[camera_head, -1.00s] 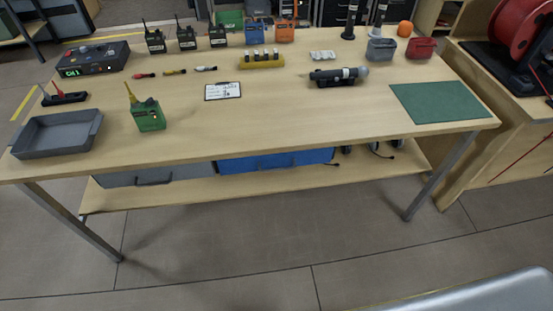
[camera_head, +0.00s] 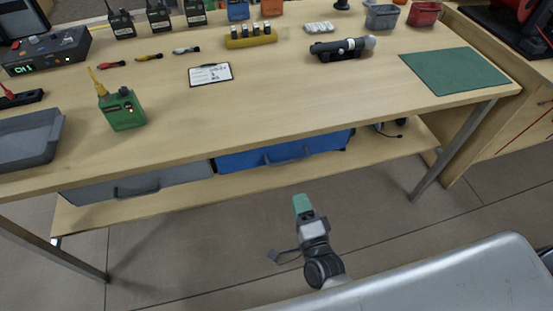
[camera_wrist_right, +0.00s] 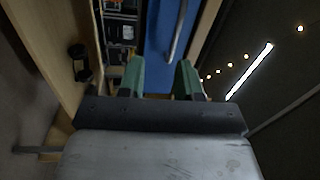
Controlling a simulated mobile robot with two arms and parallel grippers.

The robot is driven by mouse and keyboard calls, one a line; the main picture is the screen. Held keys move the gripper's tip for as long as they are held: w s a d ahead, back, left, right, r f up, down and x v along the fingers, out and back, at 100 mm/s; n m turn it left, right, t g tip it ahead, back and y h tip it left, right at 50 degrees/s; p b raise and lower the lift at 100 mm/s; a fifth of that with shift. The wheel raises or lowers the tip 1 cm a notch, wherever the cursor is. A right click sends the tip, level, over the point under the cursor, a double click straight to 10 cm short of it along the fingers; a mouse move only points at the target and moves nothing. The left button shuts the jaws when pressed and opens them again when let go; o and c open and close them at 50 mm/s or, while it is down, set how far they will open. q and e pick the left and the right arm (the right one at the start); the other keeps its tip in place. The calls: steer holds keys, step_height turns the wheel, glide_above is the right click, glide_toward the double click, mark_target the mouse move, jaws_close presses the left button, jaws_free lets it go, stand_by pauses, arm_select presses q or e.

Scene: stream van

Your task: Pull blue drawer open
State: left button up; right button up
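The blue drawer (camera_head: 240,162) sits under the wooden table's top, on the lower shelf, with a bar handle (camera_head: 287,156) on its front. It looks shut. My right gripper (camera_head: 302,203) is in front of the drawer and below the handle in the head view, apart from it. In the right wrist view my right gripper (camera_wrist_right: 161,80) has its two green fingers spread with nothing between them. There the blue drawer front (camera_wrist_right: 160,40) and its handle (camera_wrist_right: 180,28) lie beyond the fingers. My left gripper is not in view.
A grey drawer (camera_head: 135,187) sits left of the blue one. The table's right leg (camera_head: 455,148) stands right of the drawers. The tabletop holds a green radio (camera_head: 121,108), a clipboard (camera_head: 210,74) and a green mat (camera_head: 455,71). The floor before the drawers is clear.

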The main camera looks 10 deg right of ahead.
mark_target(288, 161)
steer(key=shift+m+t, duration=0.4)
steer(key=shift+m, duration=0.3)
steer(key=w+r, duration=0.2)
steer(key=w, duration=0.1)
steer(key=w+r, duration=0.1)
steer(key=w, duration=0.5)
steer(key=w+r, duration=0.1)
steer(key=w, duration=0.1)
steer(key=shift+a, duration=0.1)
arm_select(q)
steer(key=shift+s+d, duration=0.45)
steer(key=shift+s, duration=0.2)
arm_select(e)
jaws_close()
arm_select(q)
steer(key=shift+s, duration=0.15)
